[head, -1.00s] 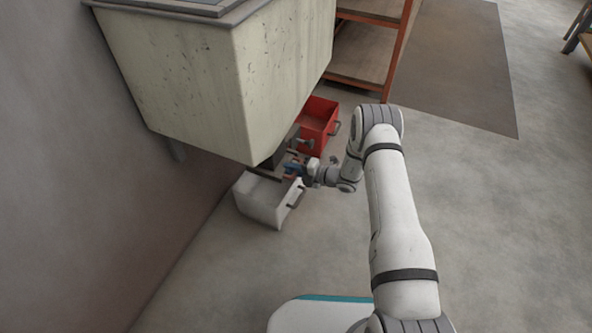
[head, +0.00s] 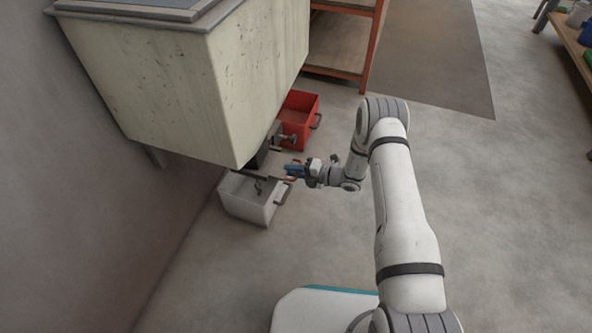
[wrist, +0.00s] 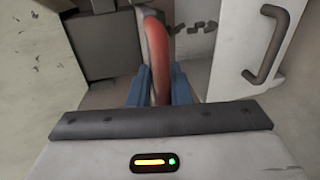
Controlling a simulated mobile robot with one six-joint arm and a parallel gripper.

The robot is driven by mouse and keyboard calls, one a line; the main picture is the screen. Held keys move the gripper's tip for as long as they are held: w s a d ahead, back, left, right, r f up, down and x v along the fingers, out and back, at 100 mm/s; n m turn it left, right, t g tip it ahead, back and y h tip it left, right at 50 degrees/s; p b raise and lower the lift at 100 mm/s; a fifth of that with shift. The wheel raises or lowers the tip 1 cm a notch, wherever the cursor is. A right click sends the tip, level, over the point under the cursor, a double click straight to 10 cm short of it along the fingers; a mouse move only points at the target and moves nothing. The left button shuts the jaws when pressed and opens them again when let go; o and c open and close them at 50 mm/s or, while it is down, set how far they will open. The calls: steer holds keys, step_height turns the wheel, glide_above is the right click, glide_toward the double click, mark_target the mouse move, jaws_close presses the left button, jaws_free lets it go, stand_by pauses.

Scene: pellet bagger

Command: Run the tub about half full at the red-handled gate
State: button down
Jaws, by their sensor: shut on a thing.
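My gripper (head: 290,170) is shut on the red gate handle (wrist: 157,55), which stands between its blue fingers in the wrist view. The handle is below the pale hopper (head: 190,90), at the dark outlet. The white tub (head: 248,208) sits on the floor under the outlet, just left of my gripper. Small dark bits (head: 258,188) show at the tub's opening, and dark lumps (wrist: 195,28) show beyond the handle in the wrist view. They look like pellets; how deep they lie I cannot tell.
A red tub (head: 300,118) stands behind, near a second outlet fitting (head: 288,138). An orange-framed shelf (head: 345,45) is at the back. A wall (head: 70,200) closes the left side.

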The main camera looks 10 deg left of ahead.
steer(key=c, duration=1.5)
jaws_free()
steer(key=shift+a+f, duration=0.1)
steer(key=shift+f, duration=0.3)
steer(key=shift+o, duration=0.2)
steer(key=shift+r, duration=0.15)
steer(key=p+v, duration=0.2)
steer(key=v, duration=0.5)
steer(key=shift+d+p, duration=0.35)
